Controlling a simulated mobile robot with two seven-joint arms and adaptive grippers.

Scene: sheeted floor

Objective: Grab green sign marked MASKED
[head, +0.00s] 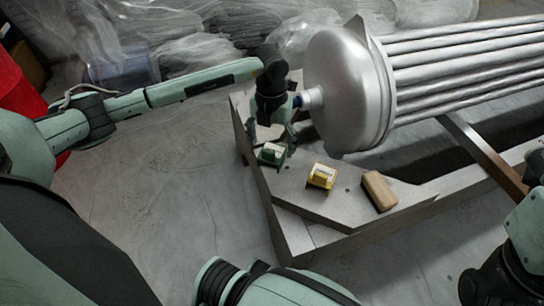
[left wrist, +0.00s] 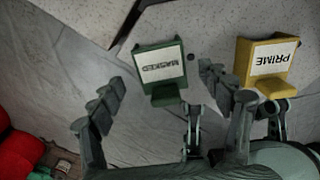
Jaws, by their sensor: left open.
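The green sign (head: 271,153) with a white label stands near the left edge of the grey platform. In the left wrist view the green sign (left wrist: 160,68) reads MASKED, upside down. My left gripper (head: 271,136) is open just above and behind it. In the left wrist view my left gripper (left wrist: 163,78) has its fingers spread on either side of the sign, with gaps left and right. I cannot tell how far the fingertips are from it in depth. My right gripper is not in view.
A yellow sign (head: 321,176) stands right of the green one; it reads PRIME in the left wrist view (left wrist: 268,62). A wooden block (head: 379,191) lies farther right. A large metal tube bundle (head: 345,90) rises close behind on the grey platform (head: 310,212). Sheeted floor lies left.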

